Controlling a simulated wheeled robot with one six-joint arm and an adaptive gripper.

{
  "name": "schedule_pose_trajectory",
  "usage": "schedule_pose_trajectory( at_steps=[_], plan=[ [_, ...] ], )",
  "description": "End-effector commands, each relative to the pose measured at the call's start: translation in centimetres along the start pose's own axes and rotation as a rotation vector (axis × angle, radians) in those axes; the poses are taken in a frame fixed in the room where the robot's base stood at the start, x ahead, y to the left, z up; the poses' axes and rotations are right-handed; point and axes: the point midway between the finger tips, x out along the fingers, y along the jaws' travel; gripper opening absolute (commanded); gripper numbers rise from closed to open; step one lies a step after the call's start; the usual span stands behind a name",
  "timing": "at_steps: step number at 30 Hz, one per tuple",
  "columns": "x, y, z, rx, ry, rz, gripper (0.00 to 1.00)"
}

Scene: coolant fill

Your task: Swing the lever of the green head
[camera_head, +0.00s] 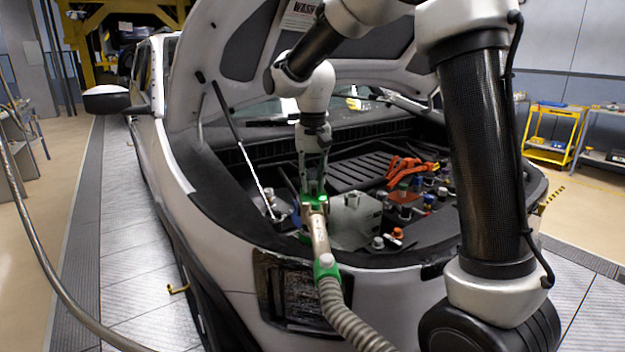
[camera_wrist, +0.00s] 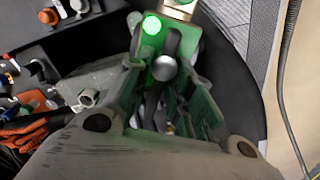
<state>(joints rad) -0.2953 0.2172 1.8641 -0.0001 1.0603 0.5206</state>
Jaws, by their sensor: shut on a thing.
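The green head (camera_head: 308,203) sits at the upper end of a tan tube over the front of the open engine bay. It also shows at the top of the wrist view (camera_wrist: 192,50), with a lit green spot on it. Its dark grey lever (camera_wrist: 166,68) has a rounded end and lies between my fingers. My gripper (camera_head: 312,190) points down at the head and is shut on the lever. The fingers hide part of the lever and head in the wrist view, and the lever cannot be made out in the head view.
A ribbed hose (camera_head: 352,325) runs from the tube's green lower collar (camera_head: 325,268) down the car's front. Orange cables (camera_head: 410,168) and several caps lie right of the head. The raised hood (camera_head: 245,50) is above, with a prop rod (camera_head: 242,150) to the left.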

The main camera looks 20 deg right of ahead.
Motion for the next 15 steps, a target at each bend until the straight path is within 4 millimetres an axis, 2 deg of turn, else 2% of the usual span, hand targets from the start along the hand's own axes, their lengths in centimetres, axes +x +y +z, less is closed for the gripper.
schedule_pose_trajectory(
  at_steps=[5, 6, 7, 15],
  plan=[
    [-0.08, -0.02, -0.05, 0.0, 0.002, -0.001, 0.0],
    [-0.08, -0.02, -0.05, 0.0, 0.002, -0.001, 0.3],
    [-0.08, -0.02, -0.05, 0.0, 0.002, -0.001, 0.35],
    [-0.03, -0.01, -0.02, -0.001, 0.001, 0.0, 0.37]
  ],
)
